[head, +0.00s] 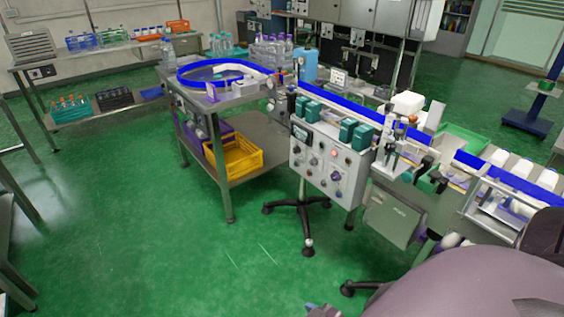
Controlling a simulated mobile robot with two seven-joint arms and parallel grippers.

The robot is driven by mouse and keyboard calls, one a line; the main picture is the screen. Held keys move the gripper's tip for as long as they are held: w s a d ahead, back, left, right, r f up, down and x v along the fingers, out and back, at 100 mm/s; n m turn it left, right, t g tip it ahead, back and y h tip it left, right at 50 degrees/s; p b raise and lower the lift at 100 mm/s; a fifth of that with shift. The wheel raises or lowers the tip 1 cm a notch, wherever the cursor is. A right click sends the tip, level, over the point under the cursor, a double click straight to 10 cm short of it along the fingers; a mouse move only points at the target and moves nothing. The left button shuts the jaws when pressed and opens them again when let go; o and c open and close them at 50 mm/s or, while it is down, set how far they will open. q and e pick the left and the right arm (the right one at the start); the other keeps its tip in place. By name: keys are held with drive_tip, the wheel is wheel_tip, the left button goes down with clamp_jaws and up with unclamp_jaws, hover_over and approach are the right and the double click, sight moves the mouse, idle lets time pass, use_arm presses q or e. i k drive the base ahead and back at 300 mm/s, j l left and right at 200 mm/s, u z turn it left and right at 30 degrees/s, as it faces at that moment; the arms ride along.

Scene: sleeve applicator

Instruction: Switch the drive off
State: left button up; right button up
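A grey control panel (318,176) stands on a wheeled black base in the middle of the head view. Its front carries several small knobs and buttons, among them a reddish one (334,153). Their labels and settings are too small to read, so I cannot tell which one is the drive switch. Several green boxes (311,111) sit along the panel's top. I make out neither of my grippers. A large purple-grey part of my own body fills the bottom right corner and hides what is behind it.
A conveyor with blue rails (340,102) runs behind the panel to the right. A steel cart (228,200) with a yellow crate (232,158) stands left of the panel. A grey box (393,216) hangs to the panel's right. Open green floor (150,240) lies in front.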

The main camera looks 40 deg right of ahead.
sight(336, 176)
drive_tip(key=i+j+z, duration=0.1)
drive_tip(key=i, duration=0.5)
drive_tip(key=i+j+z, duration=0.1)
drive_tip(key=i, duration=0.5)
drive_tip(key=i+j+z, duration=0.1)
drive_tip(key=i+z, duration=0.15)
drive_tip(key=z, duration=0.15)
drive_tip(key=i+j+z, duration=0.2)
drive_tip(key=z, duration=0.25)
drive_tip(key=i+j+z, duration=0.15)
drive_tip(key=z, duration=0.25)
drive_tip(key=i+j+z, duration=0.15)
drive_tip(key=j+z, duration=0.5)
drive_tip(key=z, duration=0.2)
drive_tip(key=i+j+z, duration=0.15)
drive_tip(key=j+z, duration=0.2)
drive_tip(key=i+j+z, duration=0.1)
drive_tip(key=j+z, duration=0.25)
drive_tip(key=i+j+z, duration=0.15)
drive_tip(key=i+j, duration=0.15)
